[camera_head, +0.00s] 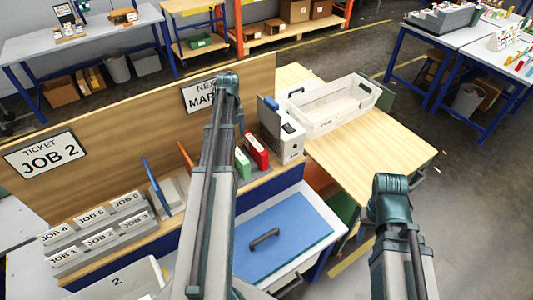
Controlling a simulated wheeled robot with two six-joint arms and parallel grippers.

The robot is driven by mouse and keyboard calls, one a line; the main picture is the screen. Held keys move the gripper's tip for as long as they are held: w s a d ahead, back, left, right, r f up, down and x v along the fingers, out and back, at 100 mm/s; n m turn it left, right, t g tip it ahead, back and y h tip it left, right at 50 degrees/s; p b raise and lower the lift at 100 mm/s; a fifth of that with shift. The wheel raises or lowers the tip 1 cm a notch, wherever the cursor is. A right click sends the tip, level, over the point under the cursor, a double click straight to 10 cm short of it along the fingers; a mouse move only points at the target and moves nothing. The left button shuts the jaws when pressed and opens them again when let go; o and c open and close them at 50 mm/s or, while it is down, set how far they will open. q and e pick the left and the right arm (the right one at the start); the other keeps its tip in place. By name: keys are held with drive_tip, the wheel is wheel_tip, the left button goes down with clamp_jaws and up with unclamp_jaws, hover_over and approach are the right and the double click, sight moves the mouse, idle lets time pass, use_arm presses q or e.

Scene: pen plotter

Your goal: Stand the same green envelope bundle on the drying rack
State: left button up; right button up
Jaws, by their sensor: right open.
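A small green block-like item (242,164) stands beside a red one (256,151) on the wooden ledge; I cannot tell whether it is the green envelope bundle. A grey slotted stand (168,199), possibly the drying rack, sits left of them with a thin blue panel (151,186) leaning in it. A thin orange-red panel (186,157) shows near its right end. My left arm (208,190) crosses the middle and hides part of the ledge; its gripper is out of sight. My right arm (398,240) rises at the lower right; its jaws do not show clearly.
A white box (282,136) stands right of the red item. A clear bin (335,105) is on the wooden table (385,147). A blue-topped drawer with a handle (270,240) lies below the ledge. Job-labelled slots (98,232) are at the left. Open floor lies to the right.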

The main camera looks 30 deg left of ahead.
use_arm(q)
drive_tip(key=s+d+n, duration=0.3)
drive_tip(key=d+n, duration=0.1)
drive_tip(key=d, duration=0.7)
drive_tip(key=s+d+n, duration=0.2)
drive_tip(key=d+n, duration=0.3)
drive_tip(key=d, duration=0.7)
drive_tip(key=s+d+n, duration=0.3)
drive_tip(key=d+n, duration=0.1)
drive_tip(key=d, duration=0.7)
drive_tip(key=s+d+n+y, duration=0.1)
drive_tip(key=s+d+n, duration=0.5)
drive_tip(key=s+d, duration=0.2)
drive_tip(key=shift+d+n, duration=0.4)
drive_tip(key=shift+d, duration=0.4)
wheel_tip(320, 180, down, 15)
drive_tip(key=b, duration=1.5)
drive_tip(key=shift+r, duration=0.25)
drive_tip(key=shift+c, duration=0.3)
